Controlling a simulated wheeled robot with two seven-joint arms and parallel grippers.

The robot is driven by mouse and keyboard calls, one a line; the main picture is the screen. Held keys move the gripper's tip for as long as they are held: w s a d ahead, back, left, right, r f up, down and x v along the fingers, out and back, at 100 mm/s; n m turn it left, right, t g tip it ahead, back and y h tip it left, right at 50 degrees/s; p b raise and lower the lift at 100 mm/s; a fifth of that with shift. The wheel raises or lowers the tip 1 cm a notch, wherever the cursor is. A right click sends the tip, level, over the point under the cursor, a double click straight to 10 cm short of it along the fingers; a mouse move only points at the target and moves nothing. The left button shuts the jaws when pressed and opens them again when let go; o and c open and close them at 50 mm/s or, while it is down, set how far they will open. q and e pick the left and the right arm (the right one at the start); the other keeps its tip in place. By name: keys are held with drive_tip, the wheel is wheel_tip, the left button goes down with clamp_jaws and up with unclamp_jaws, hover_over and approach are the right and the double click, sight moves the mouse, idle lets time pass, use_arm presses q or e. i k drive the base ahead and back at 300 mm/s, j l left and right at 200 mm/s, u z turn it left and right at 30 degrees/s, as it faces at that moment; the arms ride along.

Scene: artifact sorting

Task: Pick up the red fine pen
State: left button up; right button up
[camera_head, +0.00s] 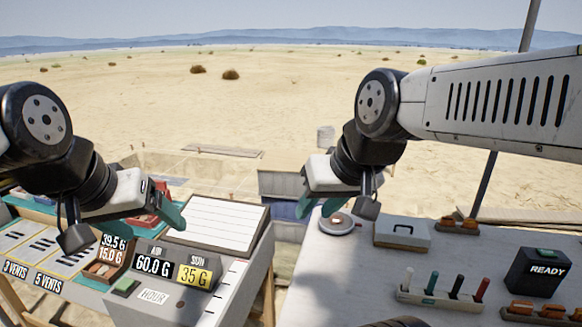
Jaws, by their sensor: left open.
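A red pen (482,289) stands at the right end of a pale pen holder (443,299) on the right table. A black pen (456,285), a teal pen (431,282) and a white pen (407,279) stand in the same holder. My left gripper (162,217) is open over the left console, beside the lined white board, far from the pens. My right gripper (319,207) has its teal fingers apart over the left edge of the right table. It appears empty and is up and left of the pen holder.
A READY box (538,272) and brown blocks (538,312) stand right of the pens. A grey case (402,234) and a round device (338,224) are behind them. The left console (160,300) holds displays and a lined board (217,222). The table's middle is clear.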

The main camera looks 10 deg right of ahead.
sight(484, 286)
drive_tip(key=k+l+z, duration=0.15)
drive_tip(key=l+z, duration=1.2)
